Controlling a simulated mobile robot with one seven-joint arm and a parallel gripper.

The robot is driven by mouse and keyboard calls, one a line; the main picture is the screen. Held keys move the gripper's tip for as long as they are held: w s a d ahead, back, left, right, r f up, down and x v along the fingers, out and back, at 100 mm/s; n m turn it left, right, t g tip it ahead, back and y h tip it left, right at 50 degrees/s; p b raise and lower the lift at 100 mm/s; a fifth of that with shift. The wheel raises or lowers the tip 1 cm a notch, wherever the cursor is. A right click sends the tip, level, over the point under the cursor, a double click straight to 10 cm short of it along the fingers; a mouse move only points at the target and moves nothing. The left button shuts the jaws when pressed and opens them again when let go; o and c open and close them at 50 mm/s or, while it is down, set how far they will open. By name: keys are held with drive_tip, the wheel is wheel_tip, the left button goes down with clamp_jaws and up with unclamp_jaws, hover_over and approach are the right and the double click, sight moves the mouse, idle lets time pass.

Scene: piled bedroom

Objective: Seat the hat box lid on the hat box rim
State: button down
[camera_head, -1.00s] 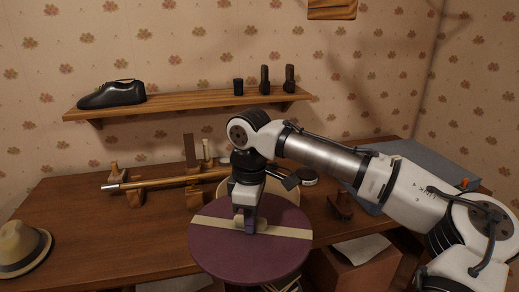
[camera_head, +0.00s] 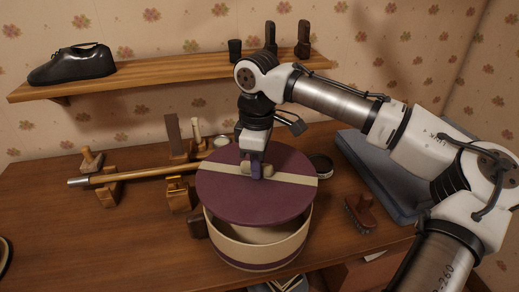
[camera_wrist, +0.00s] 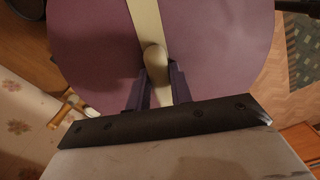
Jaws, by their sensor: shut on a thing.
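The hat box lid (camera_head: 235,198) is a round purple disc with a cream band across its top. My gripper (camera_head: 257,172) is shut on the short cream handle at the lid's middle. The wrist view shows the fingers (camera_wrist: 158,95) on either side of that handle and the lid (camera_wrist: 210,40) beyond them. The hat box (camera_head: 262,254), cream with a dark purple band near its base, stands on the desk under the lid. A gap shows the box's inside at the front, so the lid is above the rim there and looks tilted. The lid hides the rear rim.
A cane (camera_head: 150,174) lies on wooden stands left of the box. A brush (camera_head: 359,212) and a blue-grey case (camera_head: 385,180) are to the right. A round tin (camera_head: 321,166) is close behind right.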

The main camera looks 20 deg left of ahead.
drive_tip(key=shift+w, duration=0.1)
drive_tip(key=shift+r, duration=0.1)
drive_tip(key=shift+d+p, duration=0.1)
drive_tip(key=shift+p, duration=0.4)
drive_tip(key=shift+f+b, duration=0.8)
drive_tip(key=shift+f, duration=1.35)
drive_tip(key=shift+r+p, duration=0.1)
drive_tip(key=shift+p, duration=0.65)
idle(0.4)
drive_tip(key=shift+f+b, duration=0.5)
drive_tip(key=shift+f, duration=0.65)
idle(1.0)
drive_tip(key=shift+p, duration=0.35)
idle(0.5)
drive_tip(key=shift+f, duration=0.45)
idle(0.5)
